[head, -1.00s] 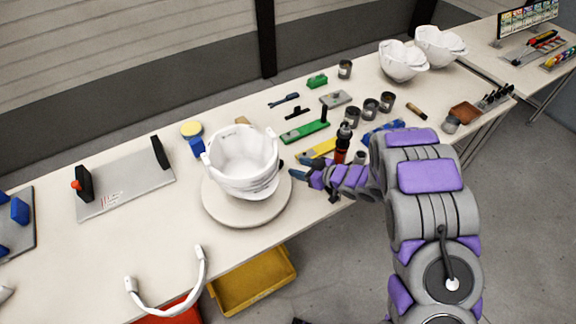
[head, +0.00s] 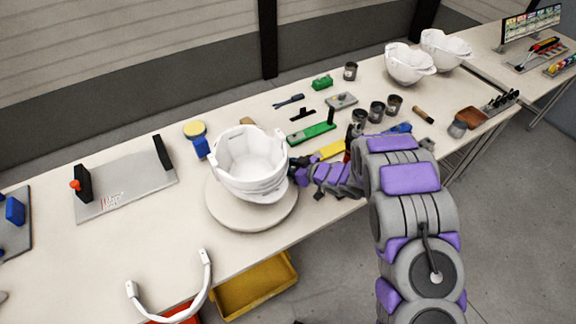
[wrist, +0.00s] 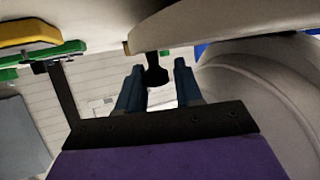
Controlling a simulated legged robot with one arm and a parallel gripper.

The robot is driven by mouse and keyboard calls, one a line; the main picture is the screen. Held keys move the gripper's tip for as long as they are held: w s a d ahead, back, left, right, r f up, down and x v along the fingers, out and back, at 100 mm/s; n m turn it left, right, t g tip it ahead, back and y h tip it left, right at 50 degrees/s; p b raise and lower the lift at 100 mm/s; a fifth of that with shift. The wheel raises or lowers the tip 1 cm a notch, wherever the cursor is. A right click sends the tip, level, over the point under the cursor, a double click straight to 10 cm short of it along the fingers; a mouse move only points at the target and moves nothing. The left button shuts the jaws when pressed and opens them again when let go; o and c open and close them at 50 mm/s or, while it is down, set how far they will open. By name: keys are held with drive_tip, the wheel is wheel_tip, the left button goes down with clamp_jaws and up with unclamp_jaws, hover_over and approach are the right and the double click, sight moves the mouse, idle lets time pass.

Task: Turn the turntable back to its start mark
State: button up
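The round pale turntable (head: 228,212) lies on the bench with a white helmet shell (head: 250,178) on it. My gripper (head: 296,170) is low at the turntable's right edge, beside the shell. In the wrist view my gripper (wrist: 158,75) has its two blue-grey fingers apart, either side of a dark knob (wrist: 156,76) that projects from near the turntable's rim (wrist: 215,28). I see no clear grip on the knob. The shell (wrist: 270,85) fills the right of that view. I cannot make out the start mark.
A yellow-topped blue tool (head: 197,138) stands behind the turntable. A green block (head: 312,133), dark cups (head: 376,111) and a yellow piece (head: 328,150) lie near my arm. A grey plate (head: 128,187) is left; a white band (head: 205,280) is in front. A yellow bin (head: 255,288) sits below the edge.

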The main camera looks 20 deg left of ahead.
drive_tip(key=shift+d+r, duration=0.2)
drive_tip(key=shift+d, duration=0.3)
drive_tip(key=shift+d+r, duration=0.15)
drive_tip(key=shift+d, duration=0.35)
clamp_jaws()
drive_tip(key=shift+w+a+f, duration=0.1)
drive_tip(key=shift+a+f, duration=0.05)
drive_tip(key=shift+a, duration=0.2)
drive_tip(key=shift+d, duration=0.25)
